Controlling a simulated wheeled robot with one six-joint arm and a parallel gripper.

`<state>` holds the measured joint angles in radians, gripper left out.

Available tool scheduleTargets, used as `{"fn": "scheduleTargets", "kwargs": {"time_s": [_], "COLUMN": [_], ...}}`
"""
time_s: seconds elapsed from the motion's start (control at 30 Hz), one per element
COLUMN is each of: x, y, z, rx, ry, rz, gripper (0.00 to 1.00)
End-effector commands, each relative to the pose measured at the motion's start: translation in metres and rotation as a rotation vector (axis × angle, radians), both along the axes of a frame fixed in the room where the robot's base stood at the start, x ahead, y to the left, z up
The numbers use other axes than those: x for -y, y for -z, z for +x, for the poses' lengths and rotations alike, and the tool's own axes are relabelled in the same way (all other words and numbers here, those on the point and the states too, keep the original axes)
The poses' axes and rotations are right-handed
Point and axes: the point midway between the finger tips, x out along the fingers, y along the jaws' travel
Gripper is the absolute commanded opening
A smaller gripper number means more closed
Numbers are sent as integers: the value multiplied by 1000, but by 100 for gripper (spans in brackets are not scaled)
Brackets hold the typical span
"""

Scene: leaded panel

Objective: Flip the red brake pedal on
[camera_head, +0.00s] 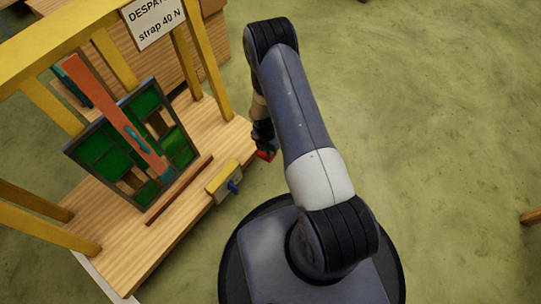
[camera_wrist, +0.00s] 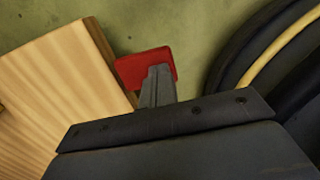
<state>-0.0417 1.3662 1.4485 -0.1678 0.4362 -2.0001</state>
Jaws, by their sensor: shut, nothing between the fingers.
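The red brake pedal (camera_wrist: 148,66) shows in the wrist view just past my fingertips, beside the corner of the wooden table top. My gripper (camera_wrist: 158,80) is shut and empty, and its fingers overlap the pedal's lower edge in the picture. I cannot tell whether they touch it. In the head view a small part of the red pedal (camera_head: 265,155) shows at the table's right edge, below my gripper (camera_head: 262,140), which is mostly hidden by my arm. The pedal's mount and its exact tilt are hidden.
The wooden table (camera_head: 115,262) carries a green leaded panel (camera_head: 98,148) with an orange-red bar (camera_head: 105,100) across it. A yellow block with a blue knob (camera_head: 233,186) sits at the table's near edge. A yellow frame (camera_head: 205,62) stands over the table.

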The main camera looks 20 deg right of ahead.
Motion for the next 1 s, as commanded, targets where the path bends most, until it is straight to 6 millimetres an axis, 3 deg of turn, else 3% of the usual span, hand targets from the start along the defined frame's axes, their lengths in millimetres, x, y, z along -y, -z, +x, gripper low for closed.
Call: {"fn": "scheduleTargets", "kwargs": {"time_s": [0.33, 1.0], "x": [6, 10], "y": [16, 38], "z": [0, -7], "rx": [99, 94], "ry": [2, -1], "rz": [73, 71], "gripper": [0, 0]}}
